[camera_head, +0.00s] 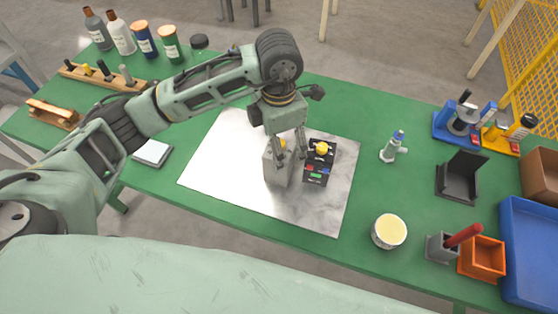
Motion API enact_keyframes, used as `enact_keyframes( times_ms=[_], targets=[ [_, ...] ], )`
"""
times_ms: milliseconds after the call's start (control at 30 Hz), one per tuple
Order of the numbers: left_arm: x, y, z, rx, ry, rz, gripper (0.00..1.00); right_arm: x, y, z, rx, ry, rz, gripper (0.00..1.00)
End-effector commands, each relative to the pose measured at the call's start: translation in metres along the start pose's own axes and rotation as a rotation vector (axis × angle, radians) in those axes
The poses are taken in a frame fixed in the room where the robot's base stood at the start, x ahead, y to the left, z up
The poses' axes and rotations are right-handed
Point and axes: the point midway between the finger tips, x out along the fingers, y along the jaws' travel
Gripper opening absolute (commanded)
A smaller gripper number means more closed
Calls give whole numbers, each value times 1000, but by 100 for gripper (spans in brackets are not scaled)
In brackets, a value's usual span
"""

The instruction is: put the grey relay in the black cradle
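My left gripper (287,150) points down over the relay. Its fingers are spread around the relay's top, which they partly hide; I see no clear grip. The black cradle (459,180), an angular black holder, stands empty on the right of the table. My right gripper is not in view.
The pale plate (215,165) lies on the green table. Between plate and cradle stand a small white bottle (392,148) and a cream-topped round tin (389,231). An orange bin (482,258), grey holder (439,248) and blue tray (530,250) fill the right front.

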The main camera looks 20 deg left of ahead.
Motion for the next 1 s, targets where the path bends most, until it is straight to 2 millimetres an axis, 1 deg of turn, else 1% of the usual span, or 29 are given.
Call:
enact_keyframes(
  times_ms=[33,67,867,1000],
  targets=[
    [0,0,0,0,0,0,73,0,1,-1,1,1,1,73],
    [0,0,0,0,0,0,70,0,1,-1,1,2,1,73],
    [0,0,0,0,0,0,0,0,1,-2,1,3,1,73],
    [-1,0,0,0,-2,0,0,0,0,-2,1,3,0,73]
  ],
)
